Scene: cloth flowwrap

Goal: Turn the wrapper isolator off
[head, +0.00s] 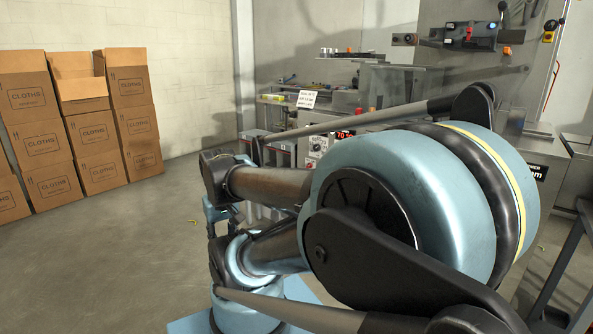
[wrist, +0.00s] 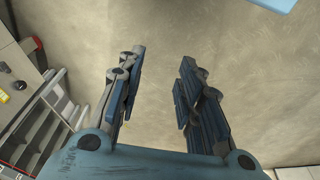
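My gripper (wrist: 162,55) is open in the wrist view. Its two dark blue fingers stand apart with only bare floor seen between and beyond them. I cannot tell for sure which control is the wrapper isolator. A yellow and dark switch (head: 549,32) sits on the upright grey panel at the upper right of the head view. In the wrist view a small yellow part (wrist: 20,85) shows on a pale panel at the left edge, apart from the fingers. My arm hides much of the wrapper machine (head: 395,88) in the head view.
Stacked cardboard boxes (head: 85,135) stand against the wall at the left. A control panel with a red number display (head: 345,134) and knobs is partly behind my arm. Grey stepped racks (wrist: 40,130) lie left of my gripper. The floor (head: 120,260) in front of the boxes is clear.

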